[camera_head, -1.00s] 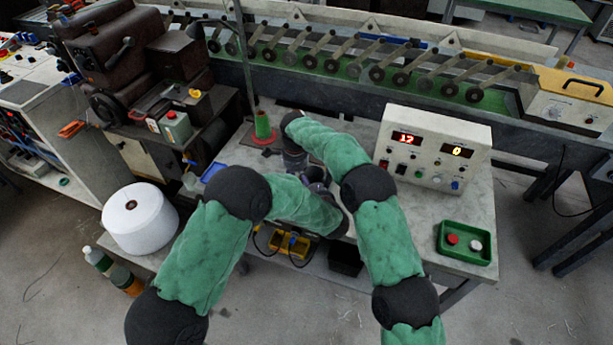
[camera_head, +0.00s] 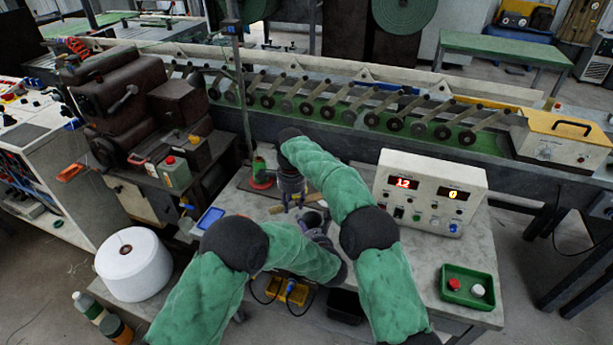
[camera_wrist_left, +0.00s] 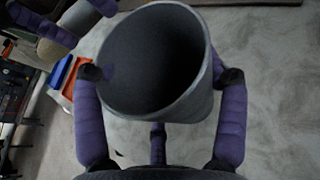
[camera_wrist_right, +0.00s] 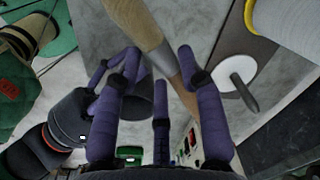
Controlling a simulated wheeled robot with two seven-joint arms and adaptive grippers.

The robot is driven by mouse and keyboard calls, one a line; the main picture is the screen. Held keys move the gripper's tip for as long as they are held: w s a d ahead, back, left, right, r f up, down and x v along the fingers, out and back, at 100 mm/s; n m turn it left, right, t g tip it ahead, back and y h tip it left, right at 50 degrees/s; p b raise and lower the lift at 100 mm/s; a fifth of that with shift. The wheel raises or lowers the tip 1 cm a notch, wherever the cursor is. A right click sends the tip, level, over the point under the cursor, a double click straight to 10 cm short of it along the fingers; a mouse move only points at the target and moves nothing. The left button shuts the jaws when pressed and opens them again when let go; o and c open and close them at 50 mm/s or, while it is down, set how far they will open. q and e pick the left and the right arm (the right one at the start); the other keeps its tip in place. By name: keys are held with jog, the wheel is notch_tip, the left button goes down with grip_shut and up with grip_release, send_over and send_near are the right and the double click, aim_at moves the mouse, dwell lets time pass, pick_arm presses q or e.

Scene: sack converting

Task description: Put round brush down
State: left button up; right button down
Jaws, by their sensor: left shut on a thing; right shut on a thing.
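The round brush has a pale wooden handle (camera_wrist_right: 145,25) with a darker lower part. My left gripper (camera_wrist_left: 160,76) is shut on a grey open-topped cup (camera_wrist_left: 150,60), dark inside and tilted towards the left wrist camera. In the head view the cup (camera_head: 312,219) is just in front of the right gripper, partly hidden by my left arm.
A white disc with a pin (camera_wrist_right: 237,82) is beside the right gripper. A white roll (camera_head: 133,265) is left.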

jog(key=s+d+r+m, duration=0.2)
jog(key=d, duration=0.7)
jog(key=s+d+r+m, duration=0.1)
jog(key=d+r, duration=0.2)
jog(key=d, duration=0.5)
jog(key=s+d+f+m, duration=0.5)
jog(key=s+d, duration=0.4)
jog(key=s, duration=0.1)
jog(key=f, duration=0.9)
jog(key=shift+d+f, duration=0.2)
jog(key=shift+f, duration=0.15)
jog(key=shift+f, duration=0.1)
jog(key=c, duration=0.8)
grip_release()
jog(key=shift+o, duration=0.2)
notch_tip(320, 180, up, 12)
jog(key=shift+d, duration=0.25)
